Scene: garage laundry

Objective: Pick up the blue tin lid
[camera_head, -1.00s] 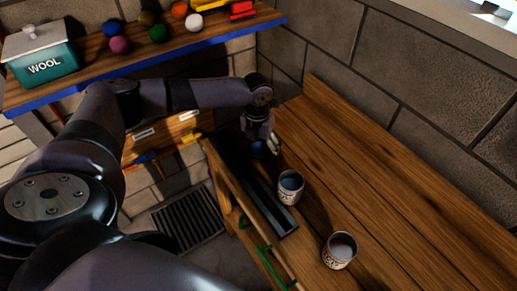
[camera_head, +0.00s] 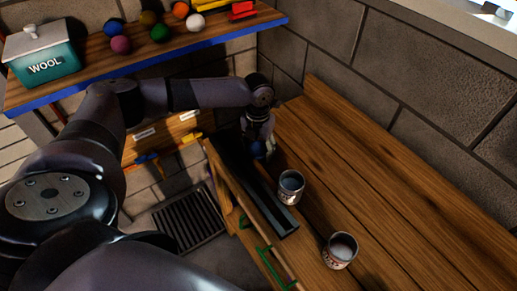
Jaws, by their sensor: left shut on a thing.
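The blue tin lid (camera_head: 258,151) shows as a small dark blue disc at my left gripper (camera_head: 262,147), near the far end of the wooden bench. My left gripper is shut on the lid, and its fingers partly cover it. I cannot tell whether the lid still touches the surface beneath. Two open tins stand on the bench: one tin (camera_head: 290,188) is nearer the gripper, the other tin (camera_head: 340,251) is nearer me. My right gripper is not in view.
A dark metal tray (camera_head: 272,212) runs along the bench's left edge. The bench (camera_head: 385,190) is clear on the right. A shelf (camera_head: 150,61) at the upper left holds coloured balls and a teal WOOL box (camera_head: 42,62). A stone wall stands behind.

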